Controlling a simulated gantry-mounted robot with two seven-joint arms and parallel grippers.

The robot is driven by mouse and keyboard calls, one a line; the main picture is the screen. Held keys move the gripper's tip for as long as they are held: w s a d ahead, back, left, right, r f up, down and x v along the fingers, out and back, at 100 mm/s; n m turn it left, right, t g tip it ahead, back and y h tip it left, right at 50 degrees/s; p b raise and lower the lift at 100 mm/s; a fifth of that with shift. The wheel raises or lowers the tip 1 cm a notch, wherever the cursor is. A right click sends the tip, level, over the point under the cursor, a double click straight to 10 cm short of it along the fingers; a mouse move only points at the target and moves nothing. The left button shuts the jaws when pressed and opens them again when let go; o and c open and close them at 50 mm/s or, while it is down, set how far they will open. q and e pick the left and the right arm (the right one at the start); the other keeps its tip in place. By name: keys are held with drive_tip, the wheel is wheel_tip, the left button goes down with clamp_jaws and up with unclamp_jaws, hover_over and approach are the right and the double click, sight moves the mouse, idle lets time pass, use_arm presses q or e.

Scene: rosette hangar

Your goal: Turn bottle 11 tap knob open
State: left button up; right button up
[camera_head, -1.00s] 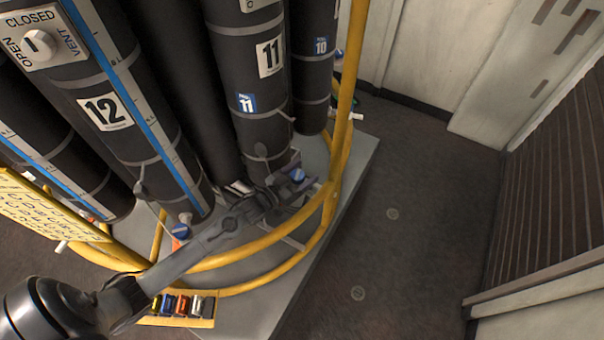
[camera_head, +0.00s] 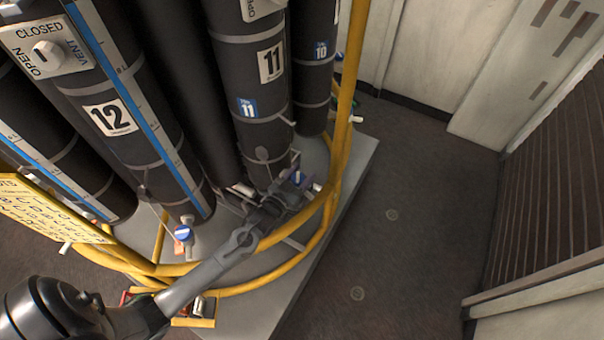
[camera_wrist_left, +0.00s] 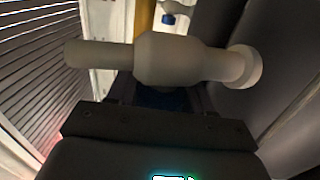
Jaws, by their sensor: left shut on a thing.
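Bottle 11 (camera_head: 262,85) is a tall dark cylinder with a white number label and a small blue label. Its tap with a blue knob (camera_head: 298,178) is at its lower end. My left gripper (camera_head: 289,188) is at this tap, shut on the knob. In the left wrist view the pale grey tap body (camera_wrist_left: 185,60) lies across the picture. The blue knob (camera_wrist_left: 163,97) shows as a dark blue patch below it, at the left gripper's jaws (camera_wrist_left: 160,100), mostly hidden. How far the knob is turned is unclear. My right gripper is not in view.
Bottle 12 (camera_head: 110,118) stands left, with its own blue tap knob (camera_head: 183,232). Bottle 10 (camera_head: 320,70) stands behind right. A yellow rail (camera_head: 322,207) curves around the bottles, close under my left arm. A yellow lettered board (camera_head: 45,213) is left. Floor at right is clear.

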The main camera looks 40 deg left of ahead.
use_arm(q)
drive_tip(key=shift+a+n+g+y, duration=0.2)
drive_tip(key=shift+n+g+y, duration=0.3)
drive_tip(key=shift+n+y, duration=1.4)
drive_tip(key=shift+y, duration=0.7)
drive_tip(key=o, duration=1)
drive_tip(key=shift+c, duration=0.2)
drive_tip(key=shift+s, duration=0.15)
drive_tip(key=v, duration=1)
drive_tip(key=shift+s+b, duration=0.25)
drive_tip(key=shift+b, duration=0.15)
drive_tip(key=shift+d, duration=0.1)
